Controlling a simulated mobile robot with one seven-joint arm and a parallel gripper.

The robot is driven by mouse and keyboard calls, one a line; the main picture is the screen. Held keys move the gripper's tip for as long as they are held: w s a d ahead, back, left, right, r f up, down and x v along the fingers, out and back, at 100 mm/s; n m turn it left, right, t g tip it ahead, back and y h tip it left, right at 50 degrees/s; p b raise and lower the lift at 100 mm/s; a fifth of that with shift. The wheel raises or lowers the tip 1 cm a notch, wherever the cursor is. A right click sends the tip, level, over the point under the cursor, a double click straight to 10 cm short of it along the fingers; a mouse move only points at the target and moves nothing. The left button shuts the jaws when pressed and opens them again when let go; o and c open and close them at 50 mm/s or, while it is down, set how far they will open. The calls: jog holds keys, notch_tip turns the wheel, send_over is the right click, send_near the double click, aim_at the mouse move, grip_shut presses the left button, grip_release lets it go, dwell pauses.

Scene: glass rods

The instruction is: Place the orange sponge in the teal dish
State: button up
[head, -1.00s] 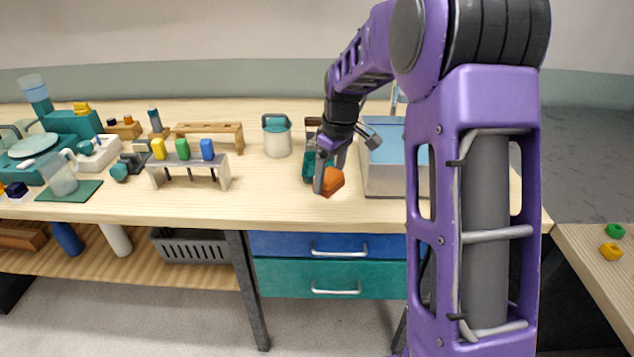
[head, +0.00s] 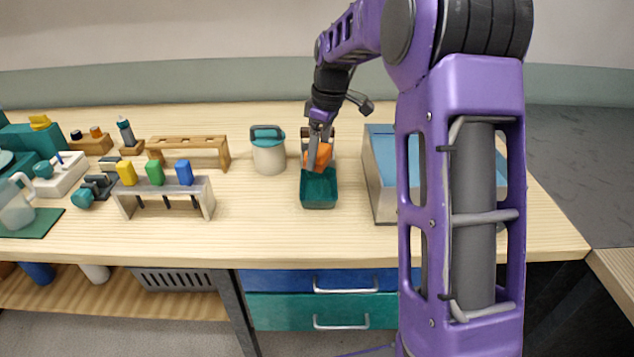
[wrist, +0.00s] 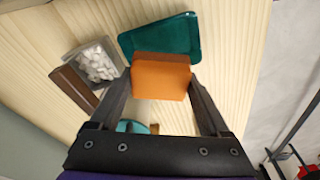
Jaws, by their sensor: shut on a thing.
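My gripper (head: 318,160) is shut on the orange sponge (head: 321,153). The sponge also shows in the wrist view (wrist: 160,78), a block held between the two dark fingers. The teal dish (head: 319,192) is a shallow rectangular tray on the wooden table. In the head view the sponge appears just behind and above the dish's far side. In the wrist view the dish (wrist: 178,32) lies just beyond the sponge, which overlaps its near edge. The height of the sponge over the table is hard to tell.
A lidded pot (head: 268,155) stands left of the dish. A grey bin with a blue inside (head: 385,200) stands to the right. A brown-edged box with white pieces (wrist: 97,62) is beside the dish in the wrist view.

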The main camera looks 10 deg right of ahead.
aim_at(323, 150)
notch_tip(323, 150, down, 8)
jog(key=shift+f+b, duration=0.15)
jog(key=shift+b, duration=0.5)
jog(key=shift+f, duration=0.15)
jog(key=o, duration=1.2)
jog(key=shift+c, duration=0.2)
jog(key=r, duration=0.4)
jog(key=d+r+p, duration=0.1)
jog(key=r, duration=0.3)
jog(key=s+r+p, duration=0.1)
jog(key=r, duration=0.3)
jog(key=shift+d+r, duration=0.1)
jog(key=shift+d, duration=0.15)
